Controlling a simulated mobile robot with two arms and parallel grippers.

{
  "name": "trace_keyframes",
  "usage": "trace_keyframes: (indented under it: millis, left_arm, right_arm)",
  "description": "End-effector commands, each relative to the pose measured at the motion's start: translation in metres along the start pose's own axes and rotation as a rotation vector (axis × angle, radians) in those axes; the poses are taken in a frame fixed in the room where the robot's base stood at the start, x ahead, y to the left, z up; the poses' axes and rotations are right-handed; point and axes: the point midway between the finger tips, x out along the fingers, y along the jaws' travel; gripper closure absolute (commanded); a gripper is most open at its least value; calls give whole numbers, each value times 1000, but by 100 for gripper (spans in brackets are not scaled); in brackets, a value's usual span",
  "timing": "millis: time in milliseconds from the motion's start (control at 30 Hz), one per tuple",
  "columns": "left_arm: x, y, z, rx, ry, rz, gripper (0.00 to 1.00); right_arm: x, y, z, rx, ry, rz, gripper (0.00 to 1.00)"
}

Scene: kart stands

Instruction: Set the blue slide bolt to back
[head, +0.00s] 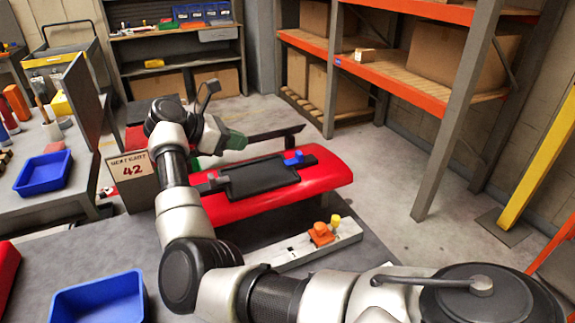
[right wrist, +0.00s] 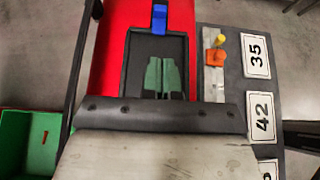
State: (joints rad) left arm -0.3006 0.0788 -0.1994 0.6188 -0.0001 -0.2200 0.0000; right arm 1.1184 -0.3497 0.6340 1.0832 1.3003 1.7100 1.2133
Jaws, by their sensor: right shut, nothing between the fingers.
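The blue slide bolt (head: 294,158) sits at the right end of the black panel on the red kart body (head: 325,172). It also shows in the right wrist view (right wrist: 160,16), at the top, beyond the far edge of the black panel (right wrist: 143,50). My right gripper (head: 238,141) has green fingers, tilted down behind the panel's far side in the head view. In the right wrist view its fingers (right wrist: 165,62) lie together over the black panel, empty and apart from the blue bolt. My left gripper is not in view.
A pale strip with an orange block (head: 321,235) and a yellow knob (head: 335,219) lies in front of the kart. A blue bin (head: 98,299) stands at lower left. Orange shelving (head: 400,85) is behind; floor to the right is clear.

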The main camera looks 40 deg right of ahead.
Motion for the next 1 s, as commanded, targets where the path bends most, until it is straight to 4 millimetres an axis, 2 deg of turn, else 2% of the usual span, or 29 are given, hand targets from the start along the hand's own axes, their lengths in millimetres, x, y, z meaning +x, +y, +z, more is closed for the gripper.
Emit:
trace_keyframes:
  millis: [33, 100, 500, 633, 767, 1000]
  left_arm:
    - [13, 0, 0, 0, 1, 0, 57]
    - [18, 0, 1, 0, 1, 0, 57]
    - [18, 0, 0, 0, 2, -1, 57]
    - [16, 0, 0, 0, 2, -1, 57]
    - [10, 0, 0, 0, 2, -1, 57]
    - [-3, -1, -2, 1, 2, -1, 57]
  right_arm:
    - [6, 0, -11, 0, 0, 0, 100]
    - [9, 0, -16, 0, 0, 0, 100]
    - [9, 0, -15, 0, 0, 0, 100]
    - [15, 0, -15, 1, 0, -2, 100]
    - [33, -1, -14, 0, -2, -4, 100]
    - [84, -1, -13, 0, -3, -4, 100]
